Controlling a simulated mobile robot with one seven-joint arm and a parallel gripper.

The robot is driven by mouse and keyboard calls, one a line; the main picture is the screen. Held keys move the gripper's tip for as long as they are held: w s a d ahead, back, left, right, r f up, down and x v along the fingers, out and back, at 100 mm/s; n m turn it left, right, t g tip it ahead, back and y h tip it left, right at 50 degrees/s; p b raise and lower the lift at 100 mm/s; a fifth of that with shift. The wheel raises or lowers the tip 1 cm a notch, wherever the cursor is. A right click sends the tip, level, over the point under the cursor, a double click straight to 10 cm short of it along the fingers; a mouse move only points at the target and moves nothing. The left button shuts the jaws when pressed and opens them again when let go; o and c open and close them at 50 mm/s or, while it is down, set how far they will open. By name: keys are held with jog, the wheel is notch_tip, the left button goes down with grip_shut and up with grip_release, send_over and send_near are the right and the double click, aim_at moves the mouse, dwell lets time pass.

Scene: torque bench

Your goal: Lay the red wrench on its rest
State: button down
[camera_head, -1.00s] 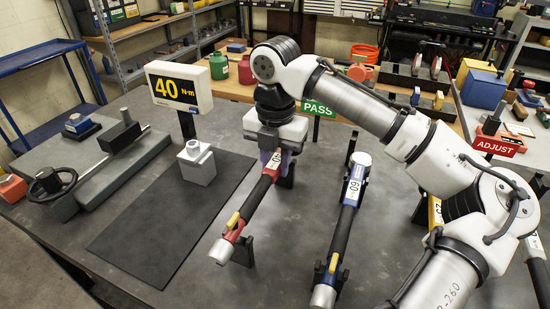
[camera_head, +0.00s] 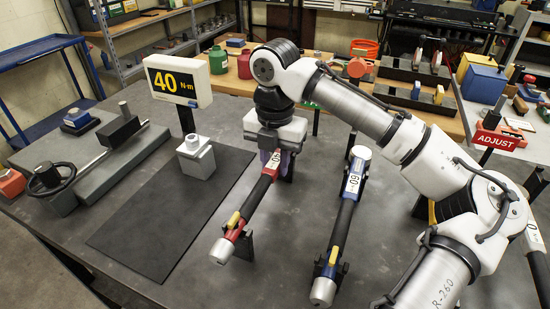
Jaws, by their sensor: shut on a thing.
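My gripper (camera_head: 271,152) is shut on the red wrench (camera_head: 244,216) near its upper end, which bears a white 40 label. The fingers are partly hidden by the white gripper body above them. The wrench slants down to the lower left, with a yellow piece and a silver end there. Its rest shows as dark posts, one behind the lower end (camera_head: 245,247) and one by the gripper (camera_head: 287,169). The wrench lies over or very near these posts; I cannot tell whether it touches them.
A blue wrench (camera_head: 345,222) marked 60 lies on its own posts to the right. Left are a dark mat (camera_head: 165,225), a grey block fixture (camera_head: 196,158) and a 40 N·m display (camera_head: 178,81). A red ADJUST sign (camera_head: 498,140) stands right. My arm hides part of the bench.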

jog(key=c, duration=1.1)
grip_release()
